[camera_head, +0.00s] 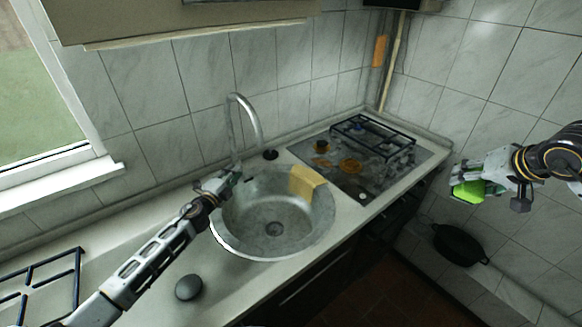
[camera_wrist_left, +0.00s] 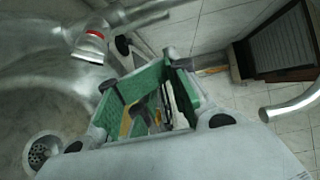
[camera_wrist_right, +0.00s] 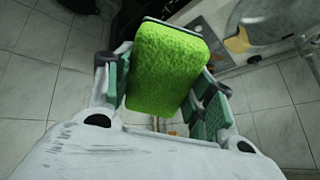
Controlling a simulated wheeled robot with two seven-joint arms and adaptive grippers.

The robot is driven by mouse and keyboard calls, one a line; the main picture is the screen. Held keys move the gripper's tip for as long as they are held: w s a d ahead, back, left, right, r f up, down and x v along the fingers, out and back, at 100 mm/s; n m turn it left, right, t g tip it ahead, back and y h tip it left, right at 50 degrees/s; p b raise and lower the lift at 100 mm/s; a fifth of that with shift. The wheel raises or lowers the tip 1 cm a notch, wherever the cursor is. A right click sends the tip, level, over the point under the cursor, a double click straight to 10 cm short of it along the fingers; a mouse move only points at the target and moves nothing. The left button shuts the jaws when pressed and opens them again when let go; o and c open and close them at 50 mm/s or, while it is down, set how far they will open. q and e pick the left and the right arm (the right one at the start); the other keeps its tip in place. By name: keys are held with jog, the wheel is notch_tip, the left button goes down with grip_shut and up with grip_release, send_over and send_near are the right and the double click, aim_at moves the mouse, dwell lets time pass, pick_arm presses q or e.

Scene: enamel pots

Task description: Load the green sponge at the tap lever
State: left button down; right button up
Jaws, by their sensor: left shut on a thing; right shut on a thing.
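The bright green sponge (camera_head: 468,192) is held in my right gripper (camera_head: 470,184), up at the right side, away from the counter. In the right wrist view the sponge (camera_wrist_right: 166,66) sits between the two fingers. The silver tap (camera_head: 246,120) arches over the round metal sink (camera_head: 228,238). My left gripper (camera_head: 236,176) is at the tap's base by the sink's back left rim. In the left wrist view its green-padded fingers (camera_wrist_left: 150,100) are around a small grey part, apparently the tap lever, mostly hidden. A metal tap part with a red ring (camera_wrist_left: 92,42) shows beside them.
A yellow sponge (camera_head: 307,182) lies over the sink's right rim. A hob (camera_head: 362,160) with a black grate stands to the right. A dark pan (camera_head: 460,244) is low at the right. A dark round object (camera_head: 189,287) lies on the front counter, otherwise largely clear there.

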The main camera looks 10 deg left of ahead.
pick_arm(q)
jog(key=s+a+b, duration=0.1)
jog(key=s, duration=0.6)
dwell(0.6)
jog(key=shift+s+a, duration=0.1)
jog(key=shift+f, duration=0.1)
dwell(0.4)
